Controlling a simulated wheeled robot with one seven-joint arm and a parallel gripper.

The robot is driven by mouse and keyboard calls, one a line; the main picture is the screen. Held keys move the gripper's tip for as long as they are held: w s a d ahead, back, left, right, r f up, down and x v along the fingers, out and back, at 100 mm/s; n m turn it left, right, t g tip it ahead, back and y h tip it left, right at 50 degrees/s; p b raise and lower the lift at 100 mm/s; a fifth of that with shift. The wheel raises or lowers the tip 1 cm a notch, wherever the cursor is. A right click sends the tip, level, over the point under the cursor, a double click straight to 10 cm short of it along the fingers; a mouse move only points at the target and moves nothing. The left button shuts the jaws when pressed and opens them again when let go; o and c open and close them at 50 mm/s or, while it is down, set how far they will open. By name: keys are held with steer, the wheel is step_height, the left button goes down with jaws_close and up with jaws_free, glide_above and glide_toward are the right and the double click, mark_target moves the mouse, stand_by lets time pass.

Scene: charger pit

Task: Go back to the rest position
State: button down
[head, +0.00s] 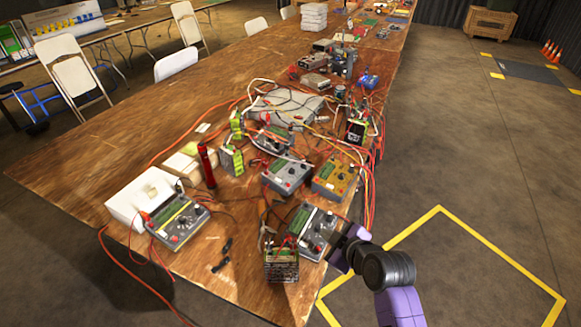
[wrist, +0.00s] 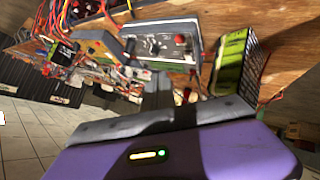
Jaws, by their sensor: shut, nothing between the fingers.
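My gripper (head: 343,252) is at the near right edge of the wooden table, just beside a grey charger (head: 312,226) and a green-and-black battery pack (head: 282,264). Its fingers are shut with nothing between them. My arm comes in from the lower right over the floor. In the wrist view the purple gripper body fills the bottom, with the charger (wrist: 165,42) and the battery pack (wrist: 236,65) beyond it. I cannot tell whether the gripper touches the charger.
More chargers (head: 287,174), an orange charger (head: 336,176), loose wires and battery packs crowd the table (head: 90,180). Folding chairs (head: 75,75) stand along the left. The concrete floor (head: 450,150) on the right is open, with a yellow-taped square (head: 500,255).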

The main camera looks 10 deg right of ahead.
step_height(320, 180, up, 6)
steer(key=w+d+m+t, duration=0.2)
steer(key=m+t, duration=0.1)
steer(key=s+a+r+m+h, duration=0.1)
steer(key=s+r+m, duration=0.2)
steer(key=s, duration=1.9)
steer(key=s+a+r+m+t+h, duration=0.1)
steer(key=s+r+m, duration=0.2)
steer(key=s, duration=1.9)
steer(key=shift+s+a+r, duration=0.2)
steer(key=shift+r, duration=0.35)
